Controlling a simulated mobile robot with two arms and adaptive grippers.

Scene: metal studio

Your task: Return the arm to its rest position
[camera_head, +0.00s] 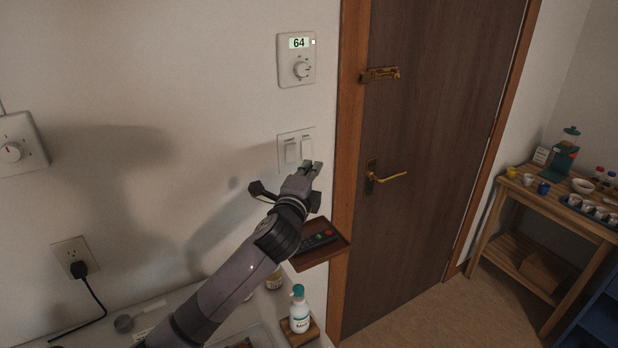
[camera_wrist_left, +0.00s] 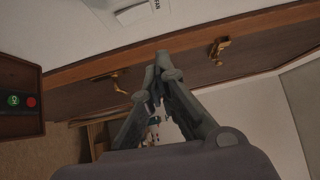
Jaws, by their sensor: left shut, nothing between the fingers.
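My left gripper (camera_head: 311,167) is raised at the end of my left arm, just in front of the lower edge of the double light switch (camera_head: 290,152) on the wall. Its fingers overlap the right side of the switch plate; I cannot tell whether they touch it. In the left wrist view the fingertips of my left gripper (camera_wrist_left: 163,62) meet with nothing between them. My right gripper is in neither view.
A thermostat (camera_head: 296,69) reading 64 is above the switch. A small wall shelf (camera_head: 325,255) with a remote (camera_head: 318,240) is under my forearm. A pump bottle (camera_head: 299,312) stands below. A closed door (camera_head: 440,130) with a brass handle (camera_head: 388,178) is right.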

